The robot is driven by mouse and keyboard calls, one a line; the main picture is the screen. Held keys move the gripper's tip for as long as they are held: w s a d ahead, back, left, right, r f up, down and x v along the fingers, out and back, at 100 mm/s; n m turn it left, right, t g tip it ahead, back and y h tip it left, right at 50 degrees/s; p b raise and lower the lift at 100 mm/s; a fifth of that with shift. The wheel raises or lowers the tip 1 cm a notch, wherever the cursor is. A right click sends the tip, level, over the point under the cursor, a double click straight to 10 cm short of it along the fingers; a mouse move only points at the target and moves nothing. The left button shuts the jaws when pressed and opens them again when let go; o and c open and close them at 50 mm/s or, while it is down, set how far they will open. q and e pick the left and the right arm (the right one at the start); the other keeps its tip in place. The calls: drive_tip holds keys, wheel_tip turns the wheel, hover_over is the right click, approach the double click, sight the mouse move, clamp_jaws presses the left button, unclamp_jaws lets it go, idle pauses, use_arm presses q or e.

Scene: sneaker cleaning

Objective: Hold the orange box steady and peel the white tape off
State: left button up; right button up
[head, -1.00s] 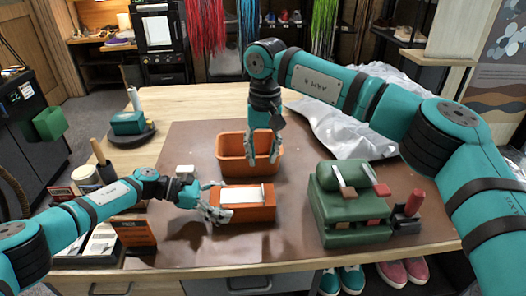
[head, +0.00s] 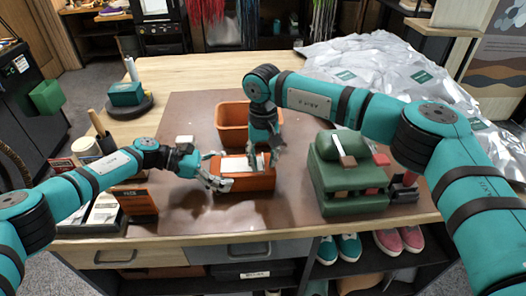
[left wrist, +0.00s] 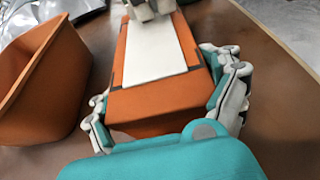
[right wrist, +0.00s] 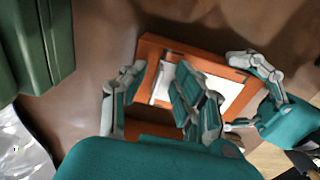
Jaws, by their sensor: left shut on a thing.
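The orange box (head: 258,183) lies on the brown mat, with white tape (head: 232,165) along its top. In the left wrist view the tape (left wrist: 155,50) lies flat over the box top (left wrist: 150,104). My left gripper (head: 216,171) is shut on the box's left end, one finger on each side. My right gripper (head: 263,163) is over the box's right end, pointing down. In the right wrist view its two fingers (right wrist: 157,95) are apart, one beyond the box end and one over the tape. Contact with the tape cannot be told.
An empty orange bin (head: 235,117) stands just behind the box. A green block-like holder (head: 345,175) with brushes stands to the right. Crumpled silver sheeting (head: 400,75) covers the back right. Cards and a cup (head: 86,148) stand at left. The mat in front is clear.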

clamp_jaws()
drive_tip(key=shift+r, duration=0.2)
idle(0.3)
drive_tip(key=shift+r, duration=0.8)
drive_tip(key=shift+r, duration=0.35)
drive_tip(key=shift+r, duration=2.25)
drive_tip(key=shift+r, duration=0.3)
drive_tip(key=shift+r, duration=1.9)
